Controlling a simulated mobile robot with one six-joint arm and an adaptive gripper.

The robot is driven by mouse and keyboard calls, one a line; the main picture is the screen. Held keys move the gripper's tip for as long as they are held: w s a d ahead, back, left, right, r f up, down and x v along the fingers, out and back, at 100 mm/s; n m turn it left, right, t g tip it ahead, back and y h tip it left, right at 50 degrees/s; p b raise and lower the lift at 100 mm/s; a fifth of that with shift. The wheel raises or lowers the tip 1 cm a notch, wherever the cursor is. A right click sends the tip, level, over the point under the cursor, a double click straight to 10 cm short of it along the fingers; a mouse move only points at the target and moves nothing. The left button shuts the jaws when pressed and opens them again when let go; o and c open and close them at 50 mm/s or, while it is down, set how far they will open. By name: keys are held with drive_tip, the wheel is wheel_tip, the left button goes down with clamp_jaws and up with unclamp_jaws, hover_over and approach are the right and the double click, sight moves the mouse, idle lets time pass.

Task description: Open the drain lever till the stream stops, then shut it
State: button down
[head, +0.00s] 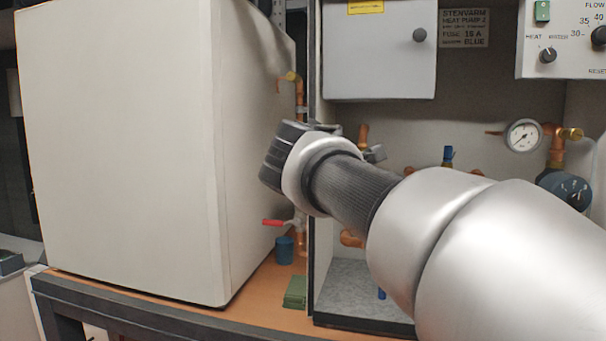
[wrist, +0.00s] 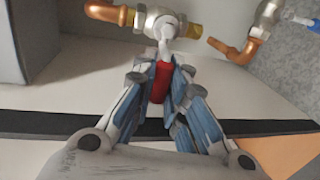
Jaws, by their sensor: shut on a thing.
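In the wrist view my gripper (wrist: 164,90) is shut on a red lever handle (wrist: 160,82), with blue-padded fingers on both sides of it. The handle joins a metal valve (wrist: 160,22) with a copper pipe end on its left and a brass piece on its right. In the head view my gripper (head: 284,152) is a dark shape in front of the cabinet gap, and its fingertips are hidden. A red lever (head: 273,222) shows lower left of it on a copper pipe, with no fingers visible on it. I cannot tell if both views show the same lever. No stream is visible.
A blue cup (head: 285,250) and a green block (head: 295,291) sit on the orange bench. A pressure gauge (head: 523,136) and a blue-handled valve (head: 448,155) are at right. A second valve (wrist: 268,14) stands close by in the wrist view.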

drive_tip(key=shift+r, duration=0.15)
idle(0.3)
drive_tip(key=c, duration=1.6)
unclamp_jaws()
drive_tip(key=v, duration=1.2)
